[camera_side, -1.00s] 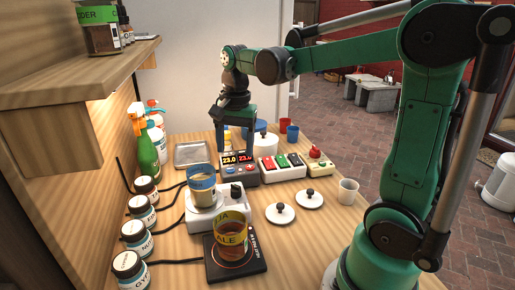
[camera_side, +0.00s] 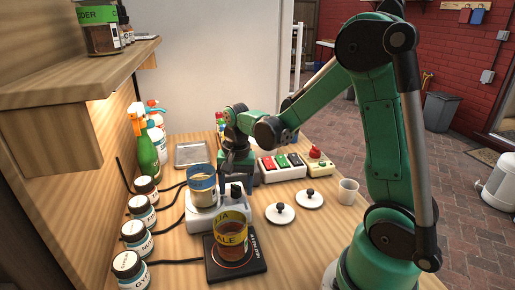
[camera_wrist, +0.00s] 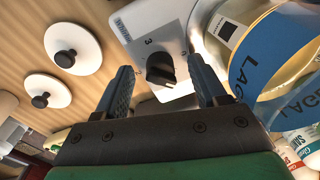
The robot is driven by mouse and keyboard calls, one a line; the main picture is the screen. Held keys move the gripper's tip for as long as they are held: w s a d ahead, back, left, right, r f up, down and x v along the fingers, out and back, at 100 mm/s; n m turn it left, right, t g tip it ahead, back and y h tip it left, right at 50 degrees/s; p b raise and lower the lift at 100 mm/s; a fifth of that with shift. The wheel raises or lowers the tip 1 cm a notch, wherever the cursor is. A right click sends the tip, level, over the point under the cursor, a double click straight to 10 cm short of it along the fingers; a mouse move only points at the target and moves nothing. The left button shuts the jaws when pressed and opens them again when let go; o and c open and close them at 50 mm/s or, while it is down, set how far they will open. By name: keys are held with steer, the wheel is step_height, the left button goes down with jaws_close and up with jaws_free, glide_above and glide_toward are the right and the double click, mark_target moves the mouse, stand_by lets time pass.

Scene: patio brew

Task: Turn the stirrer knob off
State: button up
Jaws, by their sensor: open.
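The stirrer is a white box (camera_side: 203,224) in the side view, with a glass beaker (camera_side: 202,188) of tan liquid on top. In the wrist view its white face (camera_wrist: 150,30) carries a black knob (camera_wrist: 160,69) with printed marks, a "3" among them. A pale mark shows at the knob's lower edge. My gripper (camera_side: 237,180) is low over the knob end of the stirrer. In the wrist view my gripper's fingers (camera_wrist: 161,74) are open, one on each side of the knob, with gaps to it. Whether they reach down to its height I cannot tell.
The beaker with the blue LAGER label (camera_wrist: 250,65) stands close beside the right finger. A hot plate (camera_side: 256,266) with an amber ALE beaker (camera_side: 231,240) is in front. Two white lids (camera_side: 280,214) lie to the right, near a white cup (camera_side: 348,192). A switch box (camera_side: 283,167) stands behind.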

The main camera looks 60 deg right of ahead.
jaws_close()
steer(key=shift+n, duration=0.3)
steer(key=shift+d+n, duration=0.1)
steer(key=shift+n, duration=2.5)
jaws_free()
